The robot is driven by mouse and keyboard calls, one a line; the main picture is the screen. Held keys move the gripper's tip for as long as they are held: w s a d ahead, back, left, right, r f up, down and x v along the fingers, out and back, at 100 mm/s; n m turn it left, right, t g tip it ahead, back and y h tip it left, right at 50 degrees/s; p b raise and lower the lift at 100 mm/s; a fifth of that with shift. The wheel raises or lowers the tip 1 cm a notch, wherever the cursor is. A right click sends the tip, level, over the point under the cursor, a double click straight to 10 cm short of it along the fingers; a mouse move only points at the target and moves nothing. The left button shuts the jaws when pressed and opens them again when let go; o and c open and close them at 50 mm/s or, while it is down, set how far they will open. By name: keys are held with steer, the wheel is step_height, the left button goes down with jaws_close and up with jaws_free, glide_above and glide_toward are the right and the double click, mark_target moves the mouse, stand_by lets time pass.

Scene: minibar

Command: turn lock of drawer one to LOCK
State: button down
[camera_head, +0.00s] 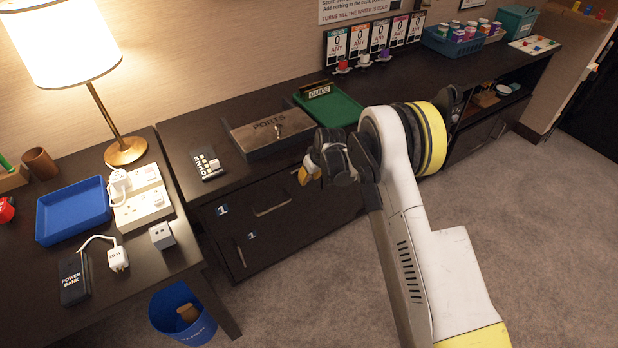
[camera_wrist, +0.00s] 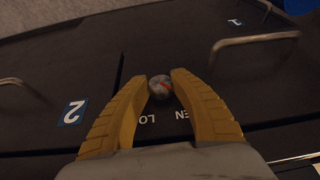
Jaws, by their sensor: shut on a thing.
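Partly hidden lettering, "LO" and "EN", shows on the dark front beside the knob. In the head view, my gripper (camera_head: 303,176) is at the cabinet front, right of the drawer one handle (camera_head: 272,207); the knob is hidden there.
On the cabinet top above are a box marked PORTS (camera_head: 270,132) and a green tray (camera_head: 330,108). A desk with a lamp (camera_head: 126,150) and a blue tray (camera_head: 73,209) stands left. A blue bin (camera_head: 180,315) stands below. The carpet in front is clear.

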steer(key=g+y, duration=0.1)
steer(key=y, duration=0.1)
steer(key=shift+w+d+f+m+g+y, duration=0.1)
steer(key=shift+w+d+m+g+y, duration=0.1)
steer(key=shift+m+g+y, duration=0.2)
steer(key=shift+s+m+g+y, duration=0.1)
steer(key=shift+m+g+y, duration=0.3)
steer(key=shift+g+y, duration=0.8)
steer(key=shift+y, duration=0.4)
steer(key=c, duration=1)
jaws_free()
steer(key=shift+c, duration=0.2)
steer(key=v, duration=1.2)
steer(key=shift+s, duration=0.25)
